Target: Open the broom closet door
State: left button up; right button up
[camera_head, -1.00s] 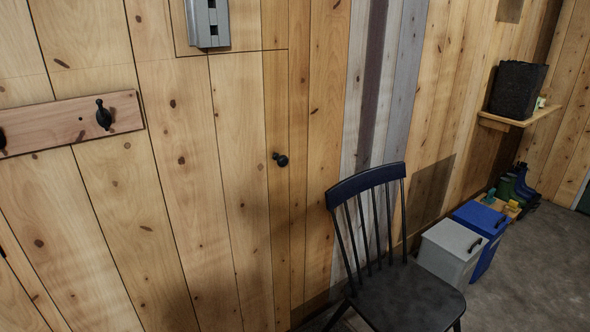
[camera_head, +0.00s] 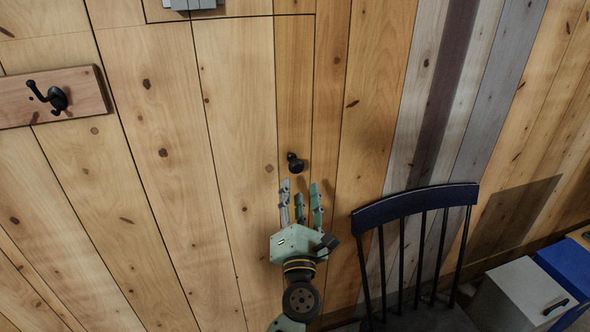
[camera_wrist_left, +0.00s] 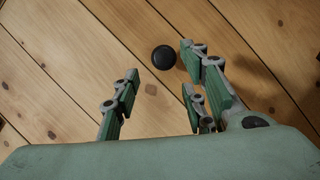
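The broom closet door (camera_head: 235,120) is a pine-plank panel set flush in the plank wall, and it looks shut. Its small round black knob (camera_head: 294,163) sits near the panel's right side. My left gripper (camera_head: 302,190) is just below the knob in the head view, fingers pointing up toward it, open and empty. In the left wrist view the knob (camera_wrist_left: 164,58) shows beyond the gap between the spread fingers (camera_wrist_left: 155,85), nearer the right-hand ones. The fingers look apart from the knob. My right gripper is in neither view.
A dark chair (camera_head: 415,203) with a spindle back stands against the wall right of the door. A grey bin (camera_head: 520,295) and a blue bin (camera_head: 565,268) are further right. A hook board (camera_head: 85,95) is on the wall at left.

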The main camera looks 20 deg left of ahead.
aim_at(295, 169)
pick_arm(q)
jog(key=x, duration=0.7)
jog(key=shift+w+a+r, duration=0.15)
jog(key=shift+w, duration=0.1)
grip_shut()
